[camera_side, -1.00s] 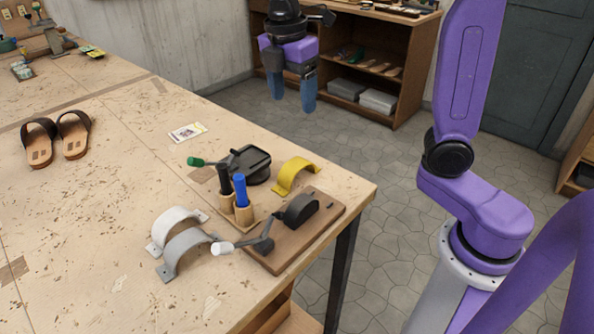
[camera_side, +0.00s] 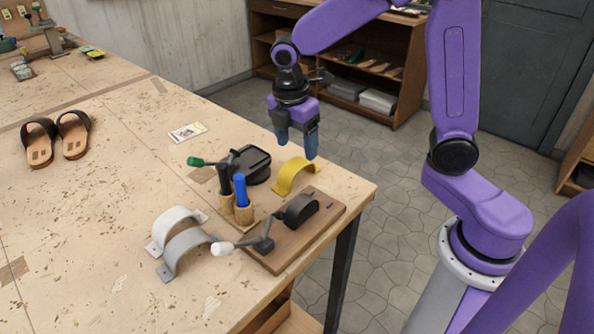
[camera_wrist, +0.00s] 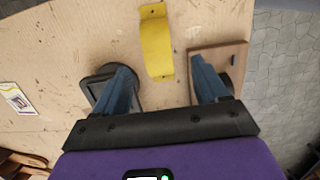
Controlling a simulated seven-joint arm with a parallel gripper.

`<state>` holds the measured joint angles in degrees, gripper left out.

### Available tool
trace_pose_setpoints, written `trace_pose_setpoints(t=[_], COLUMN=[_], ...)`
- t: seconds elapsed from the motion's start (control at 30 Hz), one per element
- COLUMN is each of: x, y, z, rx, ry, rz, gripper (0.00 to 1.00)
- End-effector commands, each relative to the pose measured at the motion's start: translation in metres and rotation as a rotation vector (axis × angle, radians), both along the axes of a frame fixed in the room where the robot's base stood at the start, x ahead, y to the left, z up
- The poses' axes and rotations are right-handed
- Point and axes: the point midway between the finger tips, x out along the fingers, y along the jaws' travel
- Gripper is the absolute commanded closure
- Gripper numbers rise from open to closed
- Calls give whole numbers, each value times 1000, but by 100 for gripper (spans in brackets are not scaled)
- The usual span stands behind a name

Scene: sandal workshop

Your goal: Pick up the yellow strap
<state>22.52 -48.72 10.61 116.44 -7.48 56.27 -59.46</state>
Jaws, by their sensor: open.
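The yellow strap (camera_side: 293,174) is an arched band standing on the workbench near its right edge, between a black clamp and a wooden board. In the wrist view the strap (camera_wrist: 156,42) lies ahead of my fingertips, roughly in line with the gap between them. My gripper (camera_side: 297,150) is open and empty, pointing down above and near the strap, apart from it. In the wrist view both blue fingers of my gripper (camera_wrist: 157,78) stand wide apart with nothing between them.
A black clamp with a green handle (camera_side: 250,163) stands left of the strap. A wooden board (camera_side: 300,240) with a black form and white-handled lever is in front. Two marker pens (camera_side: 240,190), grey and white straps (camera_side: 185,246), and sandals (camera_side: 73,135) are on the bench. Its left middle is clear.

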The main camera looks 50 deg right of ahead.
Motion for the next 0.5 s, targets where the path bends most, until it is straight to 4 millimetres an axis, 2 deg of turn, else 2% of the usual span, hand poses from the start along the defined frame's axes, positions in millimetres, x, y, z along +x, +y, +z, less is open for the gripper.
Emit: trace_pose_setpoints(t=[0.3, 0.5], x=[3, 3], y=[-3, -4], z=[-40, -51], rx=[-2, 0], ry=[4, 0], rz=[1, 0], gripper=[27, 27])
